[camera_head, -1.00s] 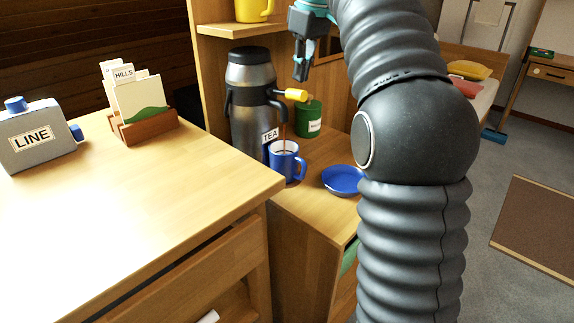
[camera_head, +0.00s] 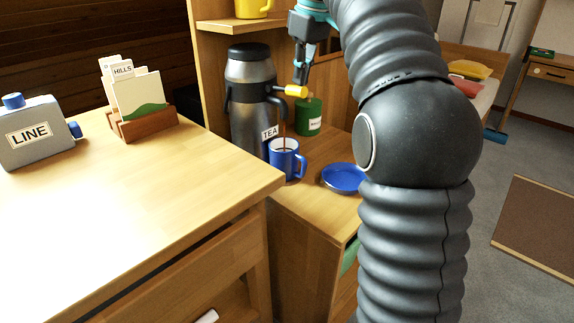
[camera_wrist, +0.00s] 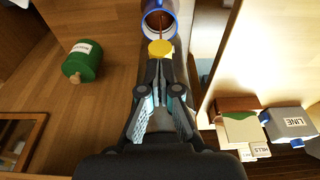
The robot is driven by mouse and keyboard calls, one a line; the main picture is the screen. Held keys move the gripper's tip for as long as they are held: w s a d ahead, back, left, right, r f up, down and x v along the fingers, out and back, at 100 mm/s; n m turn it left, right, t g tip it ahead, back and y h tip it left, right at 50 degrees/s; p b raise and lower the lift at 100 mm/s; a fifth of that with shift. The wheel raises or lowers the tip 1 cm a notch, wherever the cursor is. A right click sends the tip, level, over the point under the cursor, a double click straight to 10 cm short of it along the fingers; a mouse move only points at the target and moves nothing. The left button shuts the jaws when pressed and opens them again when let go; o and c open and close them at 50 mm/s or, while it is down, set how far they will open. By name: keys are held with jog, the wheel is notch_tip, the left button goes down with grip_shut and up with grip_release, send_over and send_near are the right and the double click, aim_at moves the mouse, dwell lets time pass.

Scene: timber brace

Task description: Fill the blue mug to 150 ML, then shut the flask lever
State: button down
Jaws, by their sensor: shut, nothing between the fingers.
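The blue mug (camera_head: 284,161) stands upright on the wooden shelf under the flask's spout. A brown stream runs into it, and brown liquid shows inside it in the wrist view (camera_wrist: 158,22). I cannot read the level. The grey flask (camera_head: 247,95) with a TEA label stands behind the mug. Its yellow lever tip (camera_head: 296,91) sticks out to the right. My gripper (camera_head: 301,84) is shut and empty, with its fingertips right at the lever tip. In the wrist view my gripper (camera_wrist: 160,62) points at the yellow tip (camera_wrist: 160,48), and I cannot tell whether they touch.
A green canister (camera_head: 308,117) stands right of the flask. A blue plate (camera_head: 343,178) lies right of the mug. A card holder (camera_head: 143,124) and a grey LINE canister (camera_head: 32,134) stand on the nearer counter. A yellow mug (camera_head: 253,8) sits on the upper shelf.

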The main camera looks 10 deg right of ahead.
jog(key=shift+f+b, duration=0.4)
jog(key=shift+f, duration=0.25)
notch_tip(320, 180, up, 5)
jog(key=p, duration=0.5)
jog(key=shift+r+p, duration=0.15)
jog(key=shift+p, duration=0.25)
jog(key=shift+r+b, duration=0.3)
jog(key=shift+r, duration=0.6)
jog(key=shift+s, duration=0.2)
jog(key=s+f+m+t, duration=0.15)
jog(key=s+f, duration=0.25)
jog(key=s, duration=0.4)
jog(key=s+f+m+t, duration=0.1)
jog(key=s+f+m, duration=0.25)
jog(key=s, duration=0.45)
jog(key=s+f+m+t+h, duration=0.1)
jog(key=s+f+m, duration=0.1)
jog(key=s+f, duration=1.2)
notch_tip(320, 180, down, 3)
jog(key=shift+r, duration=0.1)
